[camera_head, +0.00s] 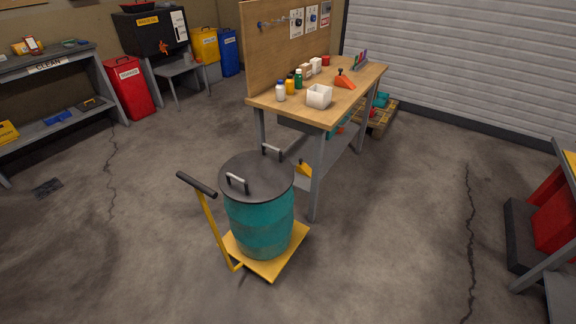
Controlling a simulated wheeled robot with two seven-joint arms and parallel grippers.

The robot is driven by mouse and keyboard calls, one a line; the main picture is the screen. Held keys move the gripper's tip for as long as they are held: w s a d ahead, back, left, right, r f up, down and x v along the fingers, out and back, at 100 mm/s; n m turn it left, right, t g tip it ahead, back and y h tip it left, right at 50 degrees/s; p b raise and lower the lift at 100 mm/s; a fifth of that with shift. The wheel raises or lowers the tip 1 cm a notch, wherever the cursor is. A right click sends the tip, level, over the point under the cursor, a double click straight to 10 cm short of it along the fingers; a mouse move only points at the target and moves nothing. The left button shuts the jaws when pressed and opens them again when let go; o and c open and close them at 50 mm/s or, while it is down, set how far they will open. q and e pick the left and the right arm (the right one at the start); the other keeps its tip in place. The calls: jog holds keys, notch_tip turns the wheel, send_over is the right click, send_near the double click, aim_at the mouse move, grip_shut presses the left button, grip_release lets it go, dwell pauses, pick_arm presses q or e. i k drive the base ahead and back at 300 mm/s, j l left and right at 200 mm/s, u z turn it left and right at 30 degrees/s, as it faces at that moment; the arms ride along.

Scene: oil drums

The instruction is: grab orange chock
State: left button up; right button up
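An orange wedge-shaped chock (345,82) with a dark handle on top sits on the wooden workbench (340,109), toward its right side. It stands behind and to the right of a white box. Neither of my grippers shows in the head view.
A teal drum (259,215) with a dark lid and two handles stands on a yellow cart (272,263) in front of the bench. A white box (319,96) and several small bottles are on the bench. Grey shelving (82,65) stands left. Floor is open left and right of the cart.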

aim_at(341, 80)
jog(key=i+l, duration=0.2)
jog(key=l, duration=0.15)
jog(key=i+l, duration=0.15)
jog(key=l, duration=0.2)
jog(key=i+l, duration=0.2)
jog(key=l, duration=0.15)
jog(key=i+l, duration=0.2)
jog(key=i+l+u, duration=0.1)
jog(key=l, duration=0.35)
jog(key=i+l, duration=0.4)
jog(key=l, duration=0.35)
